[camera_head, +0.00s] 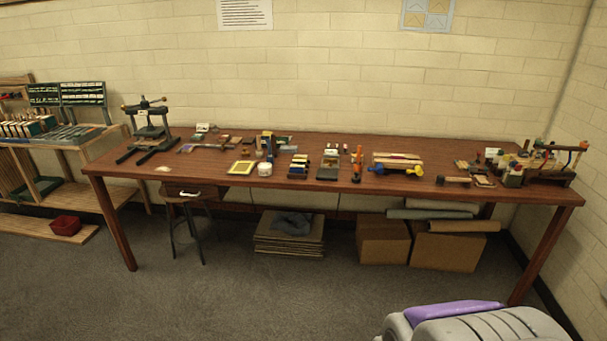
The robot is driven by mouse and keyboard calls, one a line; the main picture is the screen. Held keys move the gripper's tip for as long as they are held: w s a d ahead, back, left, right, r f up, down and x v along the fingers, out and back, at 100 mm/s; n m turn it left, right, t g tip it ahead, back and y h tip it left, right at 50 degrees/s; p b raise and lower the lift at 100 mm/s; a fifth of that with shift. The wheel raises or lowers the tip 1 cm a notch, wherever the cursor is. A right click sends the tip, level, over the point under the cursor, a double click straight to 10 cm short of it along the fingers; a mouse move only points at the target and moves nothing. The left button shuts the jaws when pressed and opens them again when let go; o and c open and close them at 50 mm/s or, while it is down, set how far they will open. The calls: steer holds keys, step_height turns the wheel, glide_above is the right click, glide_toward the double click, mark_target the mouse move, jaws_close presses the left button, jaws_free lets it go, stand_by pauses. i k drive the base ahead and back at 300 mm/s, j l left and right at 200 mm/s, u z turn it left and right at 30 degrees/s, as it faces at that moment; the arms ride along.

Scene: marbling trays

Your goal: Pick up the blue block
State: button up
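The long brown table (340,196) stands against the wall with many small items on it. A small blue piece (376,170) lies near the middle, at the left end of a yellow item (399,169). A stack with dark blue parts (298,175) stands further left near the front edge. At this size I cannot tell which of these, if either, is the blue block. My gripper is not in view.
A black press (150,130) stands at the table's left end and a wooden rack (550,170) at its right. A stool (188,215) and cardboard boxes (445,252) are below. Grey floor (270,305) in front is open. A shelf (75,145) stands left.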

mark_target(294, 169)
steer(key=i+l+u, duration=0.4)
steer(key=i+l, duration=0.45)
steer(key=i, duration=0.25)
steer(key=i+l+u, duration=0.4)
steer(key=i+l, duration=0.55)
steer(key=l, duration=0.25)
